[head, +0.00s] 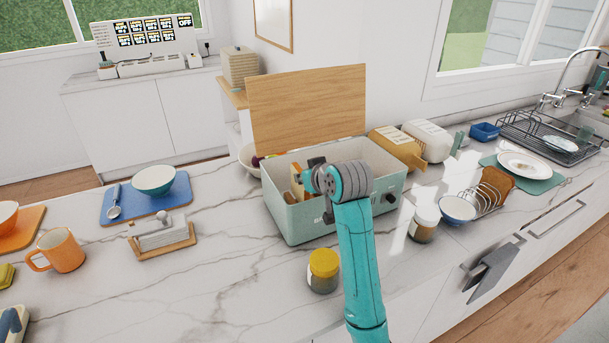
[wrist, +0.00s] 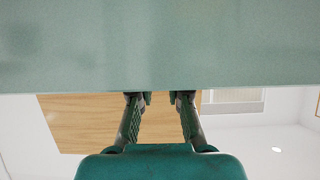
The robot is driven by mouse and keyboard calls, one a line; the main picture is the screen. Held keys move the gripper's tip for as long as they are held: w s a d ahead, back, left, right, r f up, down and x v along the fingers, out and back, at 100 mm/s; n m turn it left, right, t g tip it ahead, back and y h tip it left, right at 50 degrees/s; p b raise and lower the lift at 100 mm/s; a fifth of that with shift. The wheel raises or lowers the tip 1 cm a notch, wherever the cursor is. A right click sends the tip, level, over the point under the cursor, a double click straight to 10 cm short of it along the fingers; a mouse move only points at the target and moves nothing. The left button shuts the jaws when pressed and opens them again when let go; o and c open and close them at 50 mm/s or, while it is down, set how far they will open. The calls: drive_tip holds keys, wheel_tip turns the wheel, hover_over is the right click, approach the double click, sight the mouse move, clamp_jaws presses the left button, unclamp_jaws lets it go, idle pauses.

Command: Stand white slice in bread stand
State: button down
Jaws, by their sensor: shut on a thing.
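The bread stand (head: 487,205) is a wire rack on the counter at the right, with a brown slice (head: 497,183) standing at its back end. The pale green bread bin (head: 308,222) stands open in the middle. My gripper (head: 304,186) is inside the bin, near its left end, shut on a pale tan slice (head: 296,182), which I take for the white slice; little of it shows. In the wrist view, the gripper's fingers (wrist: 160,98) run up to a green bin wall (wrist: 160,45), which hides the tips and what they hold.
The bin's wooden lid (head: 307,105) stands up behind it. A yellow-lidded jar (head: 323,270) is in front, and another jar (head: 424,222) and a blue bowl (head: 458,209) stand between bin and rack. A butter dish (head: 162,235) is at the left. The front counter is mostly clear.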

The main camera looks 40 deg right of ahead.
drive_tip(key=shift+f, duration=1.3)
drive_tip(key=c, duration=1.1)
unclamp_jaws()
drive_tip(key=shift+o, duration=0.2)
drive_tip(key=v, duration=1.2)
